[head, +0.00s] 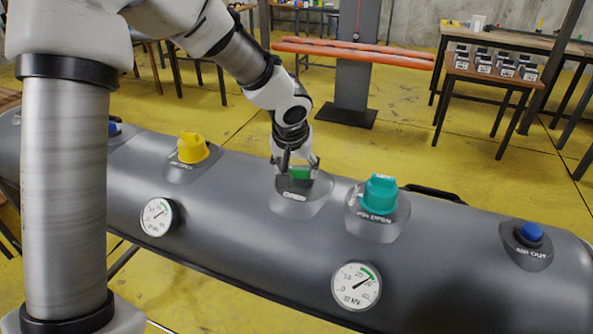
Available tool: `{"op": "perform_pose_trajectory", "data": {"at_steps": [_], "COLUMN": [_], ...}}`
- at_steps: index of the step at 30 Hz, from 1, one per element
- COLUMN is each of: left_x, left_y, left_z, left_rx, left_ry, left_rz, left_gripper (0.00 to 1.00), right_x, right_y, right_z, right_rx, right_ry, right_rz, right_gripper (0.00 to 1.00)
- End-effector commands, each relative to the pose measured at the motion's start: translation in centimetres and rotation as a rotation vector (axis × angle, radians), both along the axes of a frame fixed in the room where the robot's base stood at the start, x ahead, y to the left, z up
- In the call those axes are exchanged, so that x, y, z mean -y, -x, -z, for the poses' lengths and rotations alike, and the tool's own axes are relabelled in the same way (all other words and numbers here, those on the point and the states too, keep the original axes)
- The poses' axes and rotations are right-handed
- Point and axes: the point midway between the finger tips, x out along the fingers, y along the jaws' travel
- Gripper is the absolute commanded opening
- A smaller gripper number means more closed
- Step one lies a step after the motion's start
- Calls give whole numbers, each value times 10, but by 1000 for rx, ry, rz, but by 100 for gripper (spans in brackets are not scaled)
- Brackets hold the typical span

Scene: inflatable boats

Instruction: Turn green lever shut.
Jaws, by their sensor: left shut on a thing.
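The green lever (299,173) sits on its round grey base on top of a dark grey inflatable tube (240,215). A label that seems to read OPEN shows on the base in front of it. My left gripper (297,168) reaches down from above and is shut on the green lever, with a finger on each side. The fingers and wrist hide part of the lever, so its exact angle is hard to tell. My right gripper is not in view.
A teal knob (379,194) stands close to the right of the lever, and a yellow knob (192,148) to the left. A blue button (531,232) is at the far right. Two round gauges (157,217) (356,286) face front. Tables (490,75) stand well behind.

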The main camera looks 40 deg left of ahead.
Motion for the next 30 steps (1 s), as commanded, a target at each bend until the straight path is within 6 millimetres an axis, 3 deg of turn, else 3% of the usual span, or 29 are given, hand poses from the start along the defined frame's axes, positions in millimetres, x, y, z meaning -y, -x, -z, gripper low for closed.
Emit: {"op": "perform_pose_trajectory", "data": {"at_steps": [12,27,28,29,30], "left_x": [-2,-2,-2,-2,-2], "left_y": [-3,-4,-4,-4,-4], "left_z": [-1,-2,-2,-2,-2], "left_rx": [0,4,4,4,4], "left_ry": [1,-2,-2,-1,-1], "left_rz": [181,202,202,201,201], "left_gripper": [30,30,75,86,90], "right_x": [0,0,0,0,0], "right_y": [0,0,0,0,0], "right_z": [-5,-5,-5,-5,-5], "right_rx": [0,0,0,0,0], "right_ry": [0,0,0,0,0], "right_rz": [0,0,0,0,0], "right_gripper": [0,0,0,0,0]}}
